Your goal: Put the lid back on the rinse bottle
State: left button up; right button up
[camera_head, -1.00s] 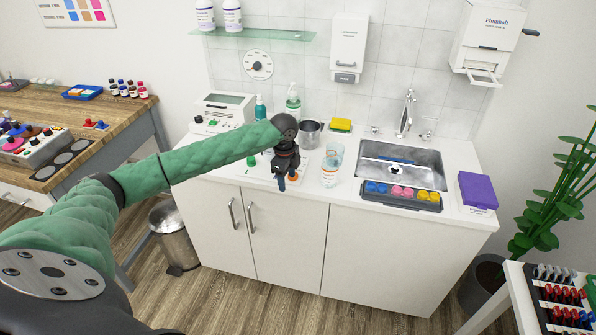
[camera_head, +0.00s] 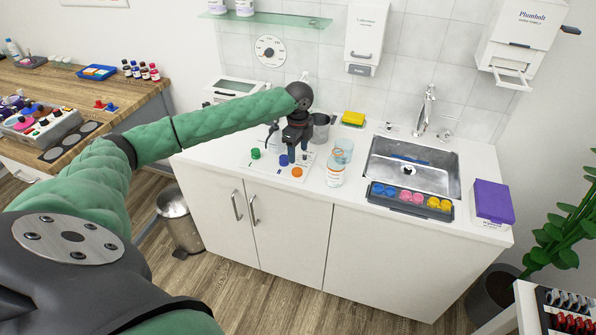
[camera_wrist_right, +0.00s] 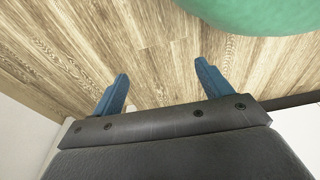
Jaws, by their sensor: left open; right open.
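A clear bottle with orange print (camera_head: 335,177) stands upright on the counter, its top apparently uncovered. Left of it, on a white board (camera_head: 262,165), are a green cap (camera_head: 255,153), a blue cap (camera_head: 283,160) and an orange cap (camera_head: 297,172). I cannot tell which is the rinse bottle's lid. My left gripper (camera_head: 294,157) points down, open and empty, over the board just beside the blue cap and behind the orange one. Whether it touches anything is unclear. My right gripper (camera_wrist_right: 160,88) is open and empty above the wooden floor in the right wrist view.
A bluish glass (camera_head: 343,150) stands right behind the bottle, with a metal cup (camera_head: 320,125) farther back. A sink (camera_head: 412,166) and a dark tray of coloured pieces (camera_head: 410,200) lie to the right. The front counter strip is clear.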

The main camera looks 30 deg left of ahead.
aim_at(298, 171)
pick_arm(q)
jog(key=shift+s+f, duration=0.1)
jog(key=shift+f, duration=0.7)
pick_arm(e)
jog(key=shift+w+d+f, duration=0.45)
jog(key=shift+d+f, duration=0.15)
jog(key=shift+d, duration=0.05)
pick_arm(q)
jog(key=f+p, duration=0.2)
jog(key=s+f+p, duration=0.1)
jog(key=f, duration=0.1)
jog(key=shift+d, duration=0.3)
jog(key=shift+f+p, duration=0.4)
jog(key=shift+f, duration=0.25)
pick_arm(e)
jog(key=s+d+f, duration=0.2)
jog(key=s, duration=0.4)
jog(key=shift+s+f, duration=0.2)
jog(key=shift+f, duration=0.2)
pick_arm(q)
jog(key=c, duration=1)
